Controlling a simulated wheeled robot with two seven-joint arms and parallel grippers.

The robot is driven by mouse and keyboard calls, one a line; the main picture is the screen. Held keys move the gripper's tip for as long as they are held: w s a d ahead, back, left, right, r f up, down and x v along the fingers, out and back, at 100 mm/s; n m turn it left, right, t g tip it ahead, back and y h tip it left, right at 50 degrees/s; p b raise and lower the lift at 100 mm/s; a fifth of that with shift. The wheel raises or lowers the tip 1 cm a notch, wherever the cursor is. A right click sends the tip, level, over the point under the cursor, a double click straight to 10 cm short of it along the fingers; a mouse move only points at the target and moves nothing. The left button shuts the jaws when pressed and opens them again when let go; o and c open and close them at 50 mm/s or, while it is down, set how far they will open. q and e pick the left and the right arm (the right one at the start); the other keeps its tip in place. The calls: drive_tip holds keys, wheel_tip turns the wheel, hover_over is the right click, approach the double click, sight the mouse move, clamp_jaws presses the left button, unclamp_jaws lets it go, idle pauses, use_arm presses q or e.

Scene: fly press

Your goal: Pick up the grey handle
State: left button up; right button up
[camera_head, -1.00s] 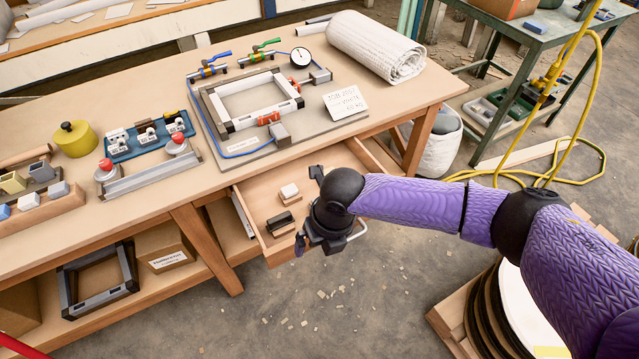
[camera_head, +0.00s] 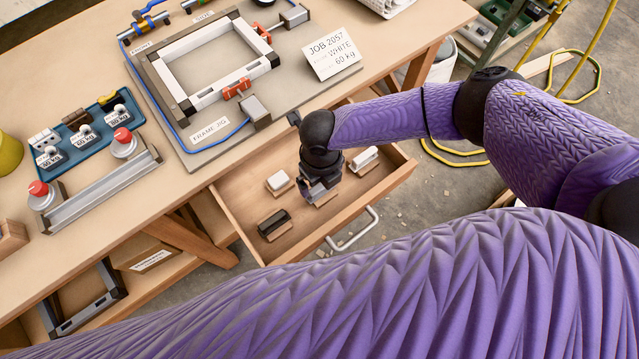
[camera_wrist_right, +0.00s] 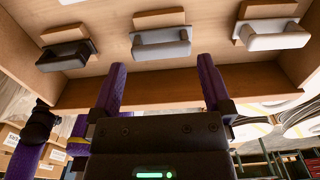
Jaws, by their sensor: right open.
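The grey handle (camera_wrist_right: 162,48) lies on a small wooden block in the open drawer, in the middle of a row in the right wrist view. A black handle (camera_wrist_right: 66,56) is left of it and a paler, whitish handle (camera_wrist_right: 275,38) right of it. My right gripper (camera_wrist_right: 162,70) is open and empty, its two purple fingers spread and pointing toward the grey handle. In the head view my right gripper (camera_head: 320,188) is over the drawer and mostly hides the grey handle. Contact cannot be told. My left gripper is not in view.
The wooden drawer (camera_head: 398,178) has a metal pull (camera_head: 352,230) on its front. Another white handle (camera_head: 278,181) lies further back in it. The workbench above holds a frame jig (camera_head: 222,58), a job card (camera_head: 332,55) and a blue tray (camera_head: 88,139).

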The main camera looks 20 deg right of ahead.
sight(321, 185)
wheel_tip(321, 185, down, 4)
drive_tip(key=shift+d+r+b, duration=0.1)
drive_tip(key=shift+r+b, duration=0.05)
drive_tip(key=shift+b, duration=0.45)
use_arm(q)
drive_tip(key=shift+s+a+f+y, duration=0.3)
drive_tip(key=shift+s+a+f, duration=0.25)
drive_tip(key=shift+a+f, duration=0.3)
use_arm(e)
drive_tip(key=c, duration=0.8)
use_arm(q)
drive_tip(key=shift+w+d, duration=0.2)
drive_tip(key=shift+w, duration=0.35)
use_arm(e)
drive_tip(key=shift+c, duration=0.2)
